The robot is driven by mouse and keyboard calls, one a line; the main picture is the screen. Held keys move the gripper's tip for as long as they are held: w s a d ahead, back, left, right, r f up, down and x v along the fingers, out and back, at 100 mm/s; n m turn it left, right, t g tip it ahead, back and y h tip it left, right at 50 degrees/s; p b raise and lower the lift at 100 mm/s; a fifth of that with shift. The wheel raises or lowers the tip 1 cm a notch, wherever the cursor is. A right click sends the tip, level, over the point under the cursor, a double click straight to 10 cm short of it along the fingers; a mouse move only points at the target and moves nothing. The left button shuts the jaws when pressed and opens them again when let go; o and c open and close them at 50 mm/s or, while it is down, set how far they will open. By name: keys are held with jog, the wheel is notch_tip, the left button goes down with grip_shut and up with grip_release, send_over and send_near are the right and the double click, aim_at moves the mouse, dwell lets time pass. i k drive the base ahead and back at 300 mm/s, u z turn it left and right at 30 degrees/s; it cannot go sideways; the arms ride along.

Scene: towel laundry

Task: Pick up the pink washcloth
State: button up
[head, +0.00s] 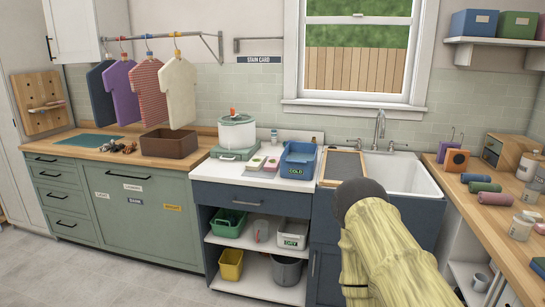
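A small flat pink item (257,161), which may be the pink washcloth, lies on the white counter left of the blue bin marked COLD. It is too small to tell whether it is cloth. A dusty-pink roll (495,198) lies on the right wooden counter, below a green roll (485,187) and a blue roll (475,177). My yellow-covered arm rises at the bottom right of centre, in front of the sink cabinet. My gripper's fingers do not show.
The blue COLD bin (298,160) stands between the pink item and the sink (404,175). A white pot (236,132) stands behind the pink item. A brown box (169,143) sits left. Grey floor (120,277) is clear at lower left.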

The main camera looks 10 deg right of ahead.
aim_at(272, 164)
jog(key=u, duration=0.1)
jog(key=i, duration=1.7)
jog(key=u, duration=0.2)
